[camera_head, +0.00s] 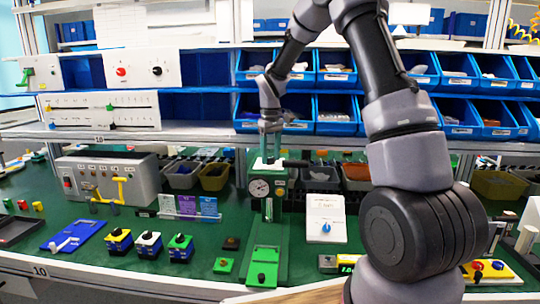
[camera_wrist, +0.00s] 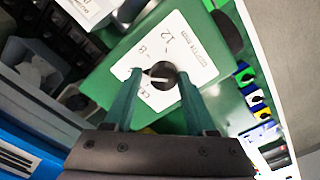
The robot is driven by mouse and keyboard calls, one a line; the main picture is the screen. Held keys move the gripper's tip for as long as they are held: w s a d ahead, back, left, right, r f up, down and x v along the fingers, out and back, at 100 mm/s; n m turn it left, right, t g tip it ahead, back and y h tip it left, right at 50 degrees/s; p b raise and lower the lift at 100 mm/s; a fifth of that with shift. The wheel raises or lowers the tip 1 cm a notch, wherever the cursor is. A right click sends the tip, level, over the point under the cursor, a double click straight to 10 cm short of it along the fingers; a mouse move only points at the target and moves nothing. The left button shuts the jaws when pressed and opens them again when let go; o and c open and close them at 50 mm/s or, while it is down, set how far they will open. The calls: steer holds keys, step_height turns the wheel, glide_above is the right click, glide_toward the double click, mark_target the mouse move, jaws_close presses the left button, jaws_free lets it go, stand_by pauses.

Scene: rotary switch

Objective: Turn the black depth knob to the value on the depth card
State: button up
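The black depth knob (camera_wrist: 163,74) sits on a white dial plate (camera_wrist: 188,40) printed with numbers, on top of a green machine (camera_wrist: 112,88). A white pointer line shows on the knob; the value it marks is not clear. My gripper (camera_wrist: 160,76) is open, its two green fingers on either side of the knob with small gaps visible. In the head view my gripper (camera_head: 270,130) points down above the green machine (camera_head: 268,240), which has a round gauge (camera_head: 259,188). The knob is not clear there. I cannot tell which card is the depth card; several small cards (camera_head: 186,205) stand left of the machine.
A grey control box (camera_head: 105,180) with yellow handles stands at the left. A white box with a blue knob (camera_head: 326,220) stands right of the machine. Small button boxes (camera_head: 148,245) stand in front. Blue bins (camera_head: 335,115) line the shelf behind my gripper.

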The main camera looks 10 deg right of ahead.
steer(key=shift+s+a+m, duration=0.15)
steer(key=shift+a+m, duration=0.25)
steer(key=m, duration=0.2)
steer(key=shift+a+m, duration=0.1)
steer(key=shift+m, duration=0.3)
steer(key=shift+r+m, duration=0.1)
steer(key=shift+m, duration=2.4)
steer(key=o, duration=1.2)
steer(key=shift+a, duration=0.15)
steer(key=shift+c, duration=0.2)
step_height(320, 180, up, 11)
steer(key=shift+d, duration=0.2)
